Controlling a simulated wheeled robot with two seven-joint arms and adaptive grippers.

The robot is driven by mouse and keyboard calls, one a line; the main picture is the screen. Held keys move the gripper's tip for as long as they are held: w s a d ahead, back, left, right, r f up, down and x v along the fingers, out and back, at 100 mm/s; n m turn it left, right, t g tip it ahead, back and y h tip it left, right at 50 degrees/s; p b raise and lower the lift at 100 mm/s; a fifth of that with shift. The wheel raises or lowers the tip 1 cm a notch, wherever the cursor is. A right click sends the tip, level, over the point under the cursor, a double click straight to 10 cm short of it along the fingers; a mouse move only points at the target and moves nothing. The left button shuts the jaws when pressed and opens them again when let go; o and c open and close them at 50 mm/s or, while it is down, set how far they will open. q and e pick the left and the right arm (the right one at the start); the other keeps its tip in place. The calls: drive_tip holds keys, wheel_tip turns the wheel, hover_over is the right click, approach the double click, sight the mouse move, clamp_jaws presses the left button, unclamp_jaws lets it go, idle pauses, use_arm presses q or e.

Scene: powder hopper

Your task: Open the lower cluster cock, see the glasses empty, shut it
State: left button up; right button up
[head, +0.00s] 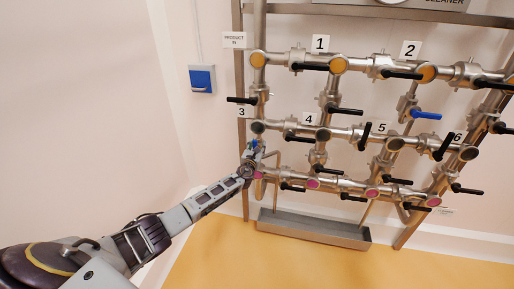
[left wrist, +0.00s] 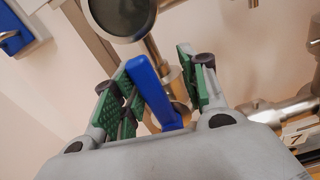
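A blue cock handle (left wrist: 152,92) stands between the green-padded fingers of my left gripper (left wrist: 158,62) in the left wrist view. The fingers are apart, with a gap visible at the right finger; whether the left finger touches the handle I cannot tell. In the head view my left gripper (head: 253,152) is at the left upright of the pipework, below the middle row, covering most of this handle. Sight glasses show yellow in the top row (head: 339,64), dark grey in the middle row (head: 395,144) and magenta in the bottom row (head: 312,183). My right gripper is out of view.
A second blue handle (head: 426,115) is on the right side of the pipework. Several black handles (head: 345,111) stick out around the pipes. A metal trough (head: 313,228) lies below. A blue wall box (head: 201,79) hangs at left.

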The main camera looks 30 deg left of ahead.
use_arm(q)
drive_tip(key=v, duration=1.2)
idle(0.8)
drive_tip(key=shift+n, duration=0.3)
idle(0.6)
